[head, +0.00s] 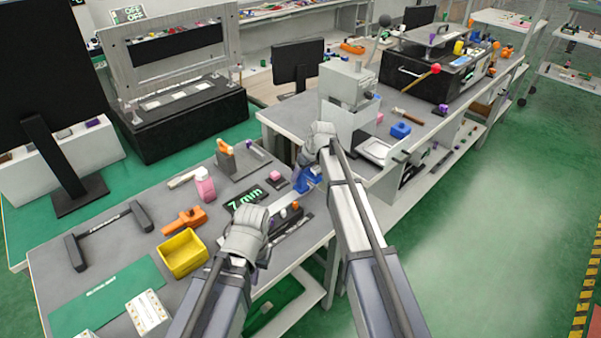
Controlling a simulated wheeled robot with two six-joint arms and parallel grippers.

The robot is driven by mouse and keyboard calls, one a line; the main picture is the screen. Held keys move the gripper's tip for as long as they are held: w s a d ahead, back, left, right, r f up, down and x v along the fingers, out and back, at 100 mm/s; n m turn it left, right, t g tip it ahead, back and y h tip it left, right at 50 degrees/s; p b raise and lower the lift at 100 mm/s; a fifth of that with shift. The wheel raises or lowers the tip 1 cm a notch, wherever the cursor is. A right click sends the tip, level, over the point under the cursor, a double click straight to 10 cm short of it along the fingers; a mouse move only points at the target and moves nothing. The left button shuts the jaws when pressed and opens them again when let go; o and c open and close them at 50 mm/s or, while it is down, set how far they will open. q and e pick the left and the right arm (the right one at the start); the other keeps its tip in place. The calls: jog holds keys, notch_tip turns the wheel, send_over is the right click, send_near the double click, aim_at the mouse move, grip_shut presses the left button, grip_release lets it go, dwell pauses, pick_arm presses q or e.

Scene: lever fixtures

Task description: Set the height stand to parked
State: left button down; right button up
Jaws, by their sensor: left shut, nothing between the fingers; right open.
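A dark display with green characters (246,200) lies on the near grey bench, and beside it is a grey plate with an orange-topped upright (225,147). These look like parts of the height stand, but I cannot tell which part moves or how it is set. My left gripper (247,228) is shut and empty, just in front of the display and over the bench. My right gripper (317,140) is open, further back, above a blue part (308,181) at the bench's right edge. The arms and grippers hide part of this area.
A yellow bin (183,253), orange parts (184,220), a pink bottle (205,184) and a dark handle bar (108,235) lie on the near bench. A grey machine (347,92) stands on the bench behind. Green floor (470,220) is clear at right.

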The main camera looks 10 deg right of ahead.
jog(key=p+v, duration=0.5)
jog(key=v, duration=0.1)
jog(key=shift+r, duration=0.25)
pick_arm(q)
notch_tip(320, 180, up, 6)
jog(key=shift+f, duration=0.1)
